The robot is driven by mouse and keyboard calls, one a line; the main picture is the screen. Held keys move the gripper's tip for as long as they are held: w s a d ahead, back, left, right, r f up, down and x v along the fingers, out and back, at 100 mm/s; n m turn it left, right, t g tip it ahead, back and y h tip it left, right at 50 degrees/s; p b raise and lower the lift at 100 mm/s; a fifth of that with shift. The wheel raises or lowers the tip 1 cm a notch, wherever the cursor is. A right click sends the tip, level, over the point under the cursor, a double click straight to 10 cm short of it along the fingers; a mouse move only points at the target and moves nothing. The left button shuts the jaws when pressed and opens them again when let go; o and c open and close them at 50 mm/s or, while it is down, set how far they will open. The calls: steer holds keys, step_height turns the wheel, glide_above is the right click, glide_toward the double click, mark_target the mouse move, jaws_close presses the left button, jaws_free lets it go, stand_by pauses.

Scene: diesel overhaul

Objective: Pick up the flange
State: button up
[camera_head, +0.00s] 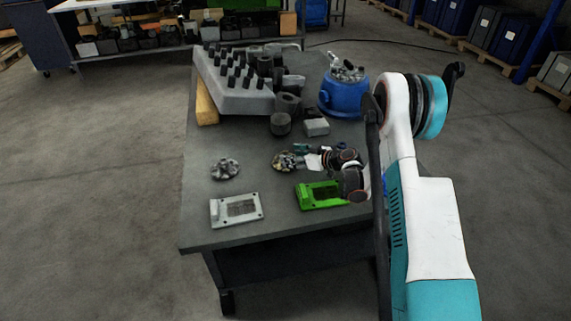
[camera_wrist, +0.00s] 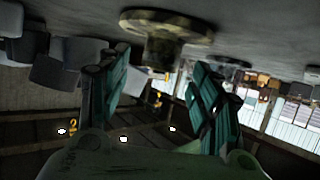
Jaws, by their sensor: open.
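A round metal flange (camera_head: 284,161) lies on the grey table, just left of my gripper (camera_head: 305,155). In the wrist view, which looks upside down, a flange with a wide disc and a narrower hub (camera_wrist: 166,26) shows at the top centre, beyond and between my fingers. My gripper (camera_wrist: 157,80) is open, its two teal fingers spread with nothing between them. A second round metal part (camera_head: 224,168) lies further left on the table. The head view does not clearly show whether a finger touches the near flange.
A green plate (camera_head: 320,195) lies below my gripper and a light grey plate (camera_head: 236,209) lies at the front left. A grey engine block (camera_head: 245,95), dark cylinders (camera_head: 281,124), a small grey block (camera_head: 316,127) and a blue container (camera_head: 344,97) stand behind. The table's left front (camera_head: 200,235) is bare.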

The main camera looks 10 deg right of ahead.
steer(key=x, duration=0.3)
steer(key=shift+b, duration=0.35)
steer(key=shift+d, duration=0.1)
steer(key=c, duration=1.4)
jaws_close()
steer(key=shift+r, duration=0.15)
